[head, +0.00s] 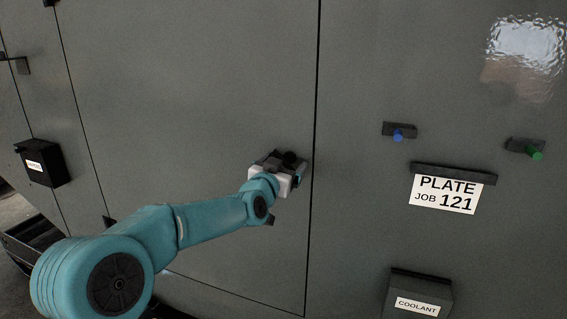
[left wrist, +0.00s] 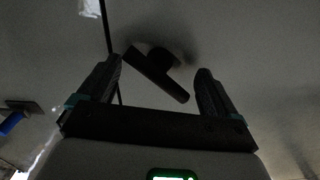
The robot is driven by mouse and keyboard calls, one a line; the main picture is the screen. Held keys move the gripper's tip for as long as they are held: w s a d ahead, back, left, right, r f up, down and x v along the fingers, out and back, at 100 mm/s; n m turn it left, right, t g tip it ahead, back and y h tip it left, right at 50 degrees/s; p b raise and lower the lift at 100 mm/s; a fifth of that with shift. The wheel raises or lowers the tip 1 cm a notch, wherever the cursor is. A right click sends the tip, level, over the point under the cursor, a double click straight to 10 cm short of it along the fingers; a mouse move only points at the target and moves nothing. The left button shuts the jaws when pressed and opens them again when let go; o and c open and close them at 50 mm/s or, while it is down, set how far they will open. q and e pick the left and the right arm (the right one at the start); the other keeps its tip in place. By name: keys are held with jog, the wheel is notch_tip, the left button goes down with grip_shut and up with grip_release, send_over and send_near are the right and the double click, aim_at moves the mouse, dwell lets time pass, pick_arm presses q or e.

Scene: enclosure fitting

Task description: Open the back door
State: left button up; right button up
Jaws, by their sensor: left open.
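A large grey door panel (head: 190,90) fills the left and middle of the head view. It sits flush, with a thin dark seam along its right edge. A black bar handle on a short stem (left wrist: 158,74) stands out from the grey surface in the left wrist view. My left gripper (head: 288,164) is at the panel, just left of the seam. In the left wrist view its two fingers (left wrist: 159,66) are spread apart, with the handle showing tilted between and beyond them. I cannot tell whether they touch it. In the head view the gripper largely hides the handle. My right gripper is out of view.
Right of the seam are a blue knob (head: 397,135), a green knob (head: 535,152), a plate reading "PLATE JOB 121" (head: 444,194) and a coolant box (head: 418,291). A black labelled box (head: 41,164) is at the far left, with a small latch (head: 20,64) above.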

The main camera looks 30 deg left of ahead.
pick_arm(q)
jog(key=shift+w+d+f, duration=0.1)
jog(key=shift+w, duration=0.1)
jog(key=shift+c, duration=0.5)
jog(key=shift+s, duration=0.2)
jog(key=c, duration=1.5)
grip_shut()
jog(key=shift+f, duration=0.15)
